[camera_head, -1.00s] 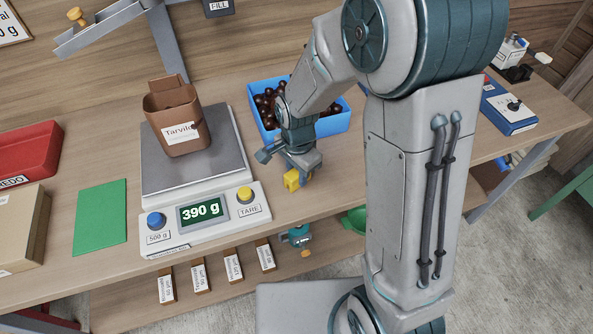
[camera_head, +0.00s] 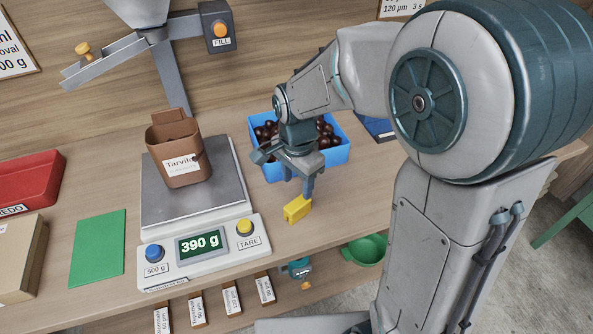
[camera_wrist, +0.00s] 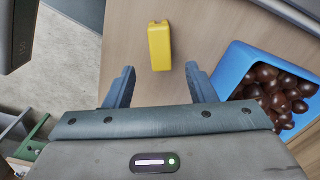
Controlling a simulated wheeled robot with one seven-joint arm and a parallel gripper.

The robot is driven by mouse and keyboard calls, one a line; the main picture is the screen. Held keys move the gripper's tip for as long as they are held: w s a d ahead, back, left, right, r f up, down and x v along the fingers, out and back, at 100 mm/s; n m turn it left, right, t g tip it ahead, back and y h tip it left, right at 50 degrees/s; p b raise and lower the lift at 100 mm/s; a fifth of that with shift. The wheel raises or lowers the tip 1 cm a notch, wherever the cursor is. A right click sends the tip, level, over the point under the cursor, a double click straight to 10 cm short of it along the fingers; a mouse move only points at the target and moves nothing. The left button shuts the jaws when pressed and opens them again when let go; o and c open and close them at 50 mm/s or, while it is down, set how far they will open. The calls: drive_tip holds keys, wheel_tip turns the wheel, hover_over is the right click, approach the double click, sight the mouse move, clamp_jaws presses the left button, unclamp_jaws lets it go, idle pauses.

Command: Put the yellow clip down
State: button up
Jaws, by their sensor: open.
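The yellow clip (camera_head: 297,208) sits on the wooden bench top near its front edge, to the right of the scale. In the wrist view the clip (camera_wrist: 159,46) lies ahead of the fingertips, in line with the gap between them and apart from both. My gripper (camera_head: 309,185) is above and just behind the clip in the head view. In the wrist view my gripper (camera_wrist: 159,80) has its two blue fingers spread wide with nothing between them.
A blue crate (camera_head: 338,155) of chestnuts stands right behind my gripper. A scale (camera_head: 215,244) reading 390 g carries a brown container (camera_head: 180,160). A green sheet (camera_head: 98,248) lies left of it. A green bowl (camera_head: 366,250) is below the bench's front edge. Bench around the clip is bare.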

drive_tip(key=s+d+r+n+t, duration=0.1)
drive_tip(key=s+d+r+n, duration=0.2)
drive_tip(key=s+d+n, duration=0.2)
drive_tip(key=s+d+r+n+t, duration=0.2)
drive_tip(key=s+d+r+n, duration=0.2)
drive_tip(key=s+d+n, duration=0.1)
drive_tip(key=s+d, duration=0.1)
drive_tip(key=s, duration=0.1)
drive_tip(key=shift+s+d+r, duration=0.3)
drive_tip(key=shift+d, duration=0.1)
